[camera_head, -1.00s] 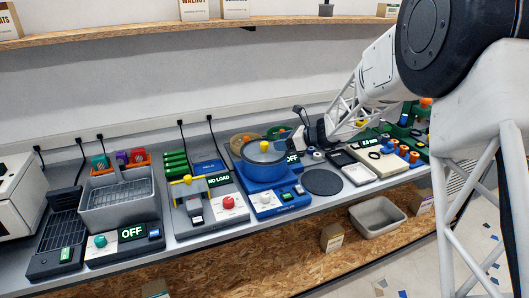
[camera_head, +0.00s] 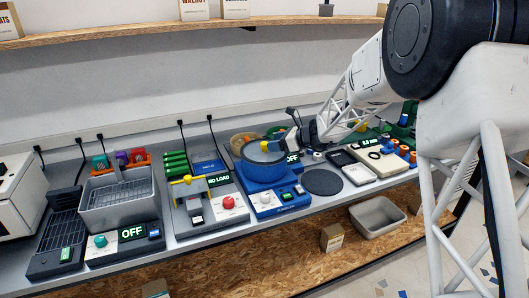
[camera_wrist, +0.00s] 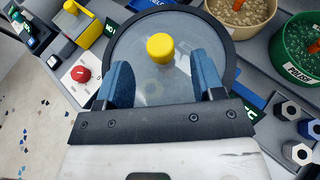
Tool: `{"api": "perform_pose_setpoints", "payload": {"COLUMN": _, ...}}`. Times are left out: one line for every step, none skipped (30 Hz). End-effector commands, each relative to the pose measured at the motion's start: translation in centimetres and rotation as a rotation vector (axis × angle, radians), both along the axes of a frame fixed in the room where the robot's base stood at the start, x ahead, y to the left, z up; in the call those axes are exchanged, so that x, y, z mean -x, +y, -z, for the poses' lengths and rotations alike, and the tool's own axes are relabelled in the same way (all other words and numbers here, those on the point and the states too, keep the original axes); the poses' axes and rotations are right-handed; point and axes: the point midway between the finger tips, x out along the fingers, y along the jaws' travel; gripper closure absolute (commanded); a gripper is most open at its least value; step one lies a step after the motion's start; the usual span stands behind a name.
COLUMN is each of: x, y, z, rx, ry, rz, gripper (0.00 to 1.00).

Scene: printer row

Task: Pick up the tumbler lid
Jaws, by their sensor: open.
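The tumbler lid (camera_wrist: 140,60) is a clear round disc with a dark rim and a yellow knob (camera_wrist: 160,48) at its middle. In the head view the lid (camera_head: 258,154) lies on top of the blue tumbler (camera_head: 262,171). My gripper (camera_wrist: 165,72) is open in the wrist view, with its two blue fingers apart over the lid and the knob ahead between their tips. In the head view my gripper (camera_head: 284,143) is at the right side of the lid, close to the knob. I cannot tell its exact height above the lid.
A bowl of tan media (camera_wrist: 240,12) and a green bowl (camera_wrist: 300,50) stand close by. Several hex pieces (camera_wrist: 287,111) lie to the right. A yellow-handled machine (camera_head: 196,200) stands left of the tumbler. A dark round pad (camera_head: 323,182) lies bare to its right.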

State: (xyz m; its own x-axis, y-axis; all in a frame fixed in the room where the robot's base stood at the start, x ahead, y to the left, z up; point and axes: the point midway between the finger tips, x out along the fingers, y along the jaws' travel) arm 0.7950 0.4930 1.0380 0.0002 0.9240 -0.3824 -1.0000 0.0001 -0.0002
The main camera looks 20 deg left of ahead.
Motion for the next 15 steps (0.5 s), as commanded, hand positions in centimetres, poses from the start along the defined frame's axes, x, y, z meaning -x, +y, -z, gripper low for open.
{"api": "perform_pose_setpoints", "payload": {"x": 0.0, "y": 0.2, "z": 0.1, "rx": 0.000, "ry": 0.000, "rz": -0.001, "gripper": 0.38}}
{"api": "perform_pose_setpoints", "payload": {"x": 0.0, "y": 0.3, "z": 0.1, "rx": 0.000, "ry": 0.000, "rz": -0.001, "gripper": 0.38}}
{"api": "perform_pose_setpoints", "payload": {"x": 0.0, "y": 0.6, "z": 0.2, "rx": 0.000, "ry": 0.000, "rz": -0.001, "gripper": 0.38}}
{"api": "perform_pose_setpoints", "payload": {"x": 0.0, "y": 0.8, "z": 0.3, "rx": 0.000, "ry": 0.000, "rz": -0.001, "gripper": 0.38}}
{"api": "perform_pose_setpoints", "payload": {"x": 0.0, "y": 1.1, "z": 0.4, "rx": 0.000, "ry": 0.000, "rz": -0.001, "gripper": 0.38}}
{"api": "perform_pose_setpoints", "payload": {"x": 0.0, "y": 1.5, "z": 0.5, "rx": 0.000, "ry": 0.001, "rz": -0.002, "gripper": 0.38}}
{"api": "perform_pose_setpoints", "payload": {"x": 0.0, "y": 1.8, "z": 0.7, "rx": 0.001, "ry": 0.001, "rz": -0.002, "gripper": 0.38}}
{"api": "perform_pose_setpoints", "payload": {"x": 0.0, "y": 2.1, "z": 0.8, "rx": 0.001, "ry": 0.001, "rz": -0.002, "gripper": 0.38}}
{"api": "perform_pose_setpoints", "payload": {"x": 0.0, "y": 2.6, "z": 1.0, "rx": 0.001, "ry": 0.001, "rz": -0.002, "gripper": 0.38}}
{"api": "perform_pose_setpoints", "payload": {"x": 0.0, "y": 2.9, "z": 1.1, "rx": 0.001, "ry": 0.001, "rz": -0.002, "gripper": 0.38}}
{"api": "perform_pose_setpoints", "payload": {"x": 0.0, "y": 3.2, "z": 1.2, "rx": 0.001, "ry": 0.001, "rz": -0.002, "gripper": 0.38}}
{"api": "perform_pose_setpoints", "payload": {"x": 0.0, "y": 3.6, "z": 1.3, "rx": 0.001, "ry": 0.001, "rz": -0.002, "gripper": 0.38}}
{"api": "perform_pose_setpoints", "payload": {"x": 0.0, "y": 3.9, "z": 1.4, "rx": 0.001, "ry": 0.001, "rz": -0.002, "gripper": 0.38}}
{"api": "perform_pose_setpoints", "payload": {"x": 0.0, "y": 4.1, "z": 1.6, "rx": 0.000, "ry": 0.001, "rz": -0.002, "gripper": 0.38}}
{"api": "perform_pose_setpoints", "payload": {"x": 0.0, "y": 4.4, "z": 1.7, "rx": 0.000, "ry": 0.001, "rz": -0.002, "gripper": 0.38}}
